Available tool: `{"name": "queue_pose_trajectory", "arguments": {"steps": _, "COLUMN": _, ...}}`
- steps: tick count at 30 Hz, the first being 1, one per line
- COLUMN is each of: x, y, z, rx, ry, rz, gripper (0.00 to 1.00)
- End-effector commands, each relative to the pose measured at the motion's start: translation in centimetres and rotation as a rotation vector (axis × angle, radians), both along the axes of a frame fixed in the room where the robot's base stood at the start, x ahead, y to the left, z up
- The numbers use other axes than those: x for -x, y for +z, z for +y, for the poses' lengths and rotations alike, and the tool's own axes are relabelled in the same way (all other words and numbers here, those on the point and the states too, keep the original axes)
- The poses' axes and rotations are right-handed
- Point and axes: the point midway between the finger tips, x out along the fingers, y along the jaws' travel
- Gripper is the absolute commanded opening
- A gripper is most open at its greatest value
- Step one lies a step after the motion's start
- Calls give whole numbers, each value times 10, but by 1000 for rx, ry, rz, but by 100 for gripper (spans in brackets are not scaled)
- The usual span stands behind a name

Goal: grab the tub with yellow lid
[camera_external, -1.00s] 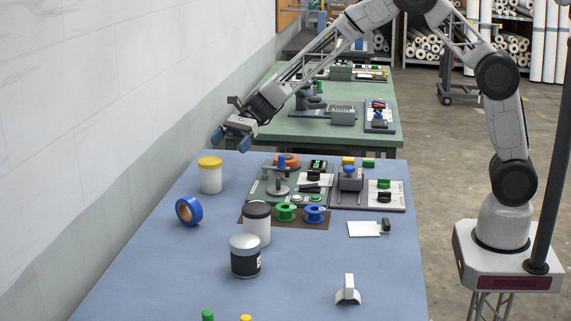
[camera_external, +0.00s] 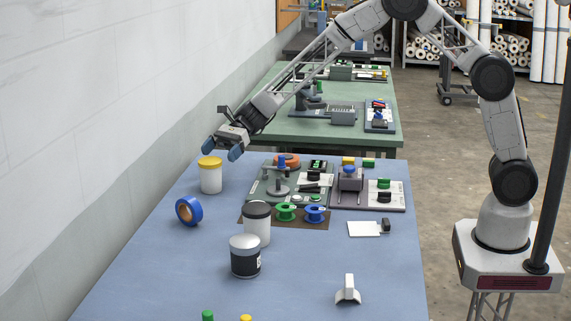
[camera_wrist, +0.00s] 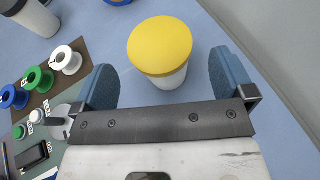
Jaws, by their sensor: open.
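The white tub with the yellow lid (camera_external: 210,175) stands upright at the far left of the blue table. In the wrist view its yellow lid (camera_wrist: 160,45) sits ahead of and between the fingers. My gripper (camera_external: 222,148) is open and empty, just above and slightly right of the lid in the external view. In the wrist view my gripper (camera_wrist: 165,85) has its two blue fingers spread on either side of the tub's line, apart from it.
A white jar with a black lid (camera_external: 257,225) and a black jar (camera_external: 245,257) stand nearer. Green and blue spools and a press fixture (camera_external: 278,190) are to the right. A wall runs along the left.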

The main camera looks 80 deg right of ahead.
Motion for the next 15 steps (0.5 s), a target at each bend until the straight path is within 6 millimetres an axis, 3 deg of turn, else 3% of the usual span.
{"name": "queue_pose_trajectory", "arguments": {"steps": 15, "x": -4, "y": -4, "z": 10, "rx": 1, "ry": 0, "rz": 0, "gripper": 100}}
